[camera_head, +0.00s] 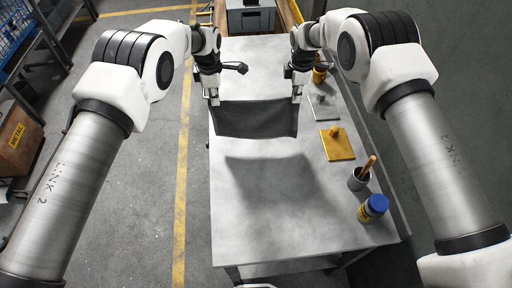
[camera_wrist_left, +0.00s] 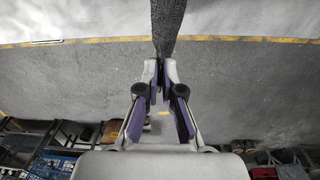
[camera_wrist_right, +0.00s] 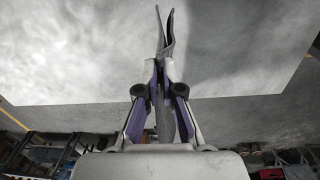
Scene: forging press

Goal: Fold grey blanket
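The dark grey blanket (camera_head: 255,118) hangs between my two grippers over the far half of the light grey table (camera_head: 260,230). A soft shadow lies on the table nearer to me, so the cloth appears raised. My left gripper (camera_head: 213,99) is shut on the blanket's left upper corner. In the left wrist view, the cloth (camera_wrist_left: 166,25) shows edge-on, pinched between the fingertips (camera_wrist_left: 160,72). My right gripper (camera_head: 297,96) is shut on the right upper corner. In the right wrist view, a narrow strip of cloth (camera_wrist_right: 167,38) rises from between the fingertips (camera_wrist_right: 164,68).
Along the table's right side are a yellow cup (camera_head: 319,75), a grey plate (camera_head: 322,107), a gold plate with a knob (camera_head: 338,147), a cup with a wooden-handled tool (camera_head: 358,181) and a blue-capped jar (camera_head: 373,208). A grey box (camera_head: 251,19) is behind. The table's near middle is clear.

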